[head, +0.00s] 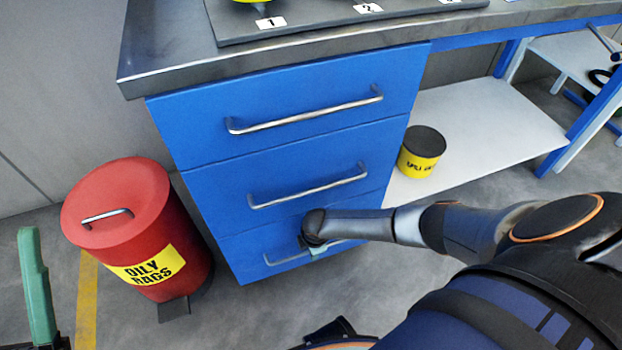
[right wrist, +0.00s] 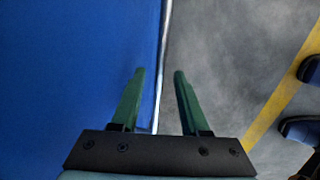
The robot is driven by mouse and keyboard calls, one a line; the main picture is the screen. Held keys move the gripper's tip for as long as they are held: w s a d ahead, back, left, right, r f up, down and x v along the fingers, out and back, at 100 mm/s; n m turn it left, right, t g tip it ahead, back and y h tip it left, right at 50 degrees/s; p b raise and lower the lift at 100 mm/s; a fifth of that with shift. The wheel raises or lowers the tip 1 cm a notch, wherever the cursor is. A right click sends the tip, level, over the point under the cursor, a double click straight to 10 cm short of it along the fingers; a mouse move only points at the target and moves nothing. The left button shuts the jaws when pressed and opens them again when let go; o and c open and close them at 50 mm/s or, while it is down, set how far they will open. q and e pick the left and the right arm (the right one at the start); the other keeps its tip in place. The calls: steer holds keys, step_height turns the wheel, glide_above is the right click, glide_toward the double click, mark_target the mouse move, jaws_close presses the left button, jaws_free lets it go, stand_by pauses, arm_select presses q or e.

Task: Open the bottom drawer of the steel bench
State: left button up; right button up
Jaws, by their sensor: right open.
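The steel bench has a blue cabinet with three drawers, each with a silver bar handle. The bottom drawer (head: 243,257) looks flush with the drawers above it. Its handle (head: 287,259) is partly hidden by my right gripper (head: 318,252), which reaches down to its right part. In the right wrist view my right gripper (right wrist: 159,72) is open, and the handle bar (right wrist: 162,60) runs between its two green fingers. I cannot tell whether either finger touches the bar. One green finger of my left gripper (head: 38,288) shows at the lower left, away from the bench; its opening is unclear.
A red oily-rags bin (head: 120,225) with a pedal stands left of the cabinet. A yellow-and-black tin (head: 421,152) sits on the white lower shelf (head: 490,125) to the right. The grey floor (head: 240,315) before the drawers looks clear apart from my own body.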

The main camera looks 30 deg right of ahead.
steer(key=shift+f, duration=0.15)
jaws_close()
stand_by(0.4)
stand_by(1.0)
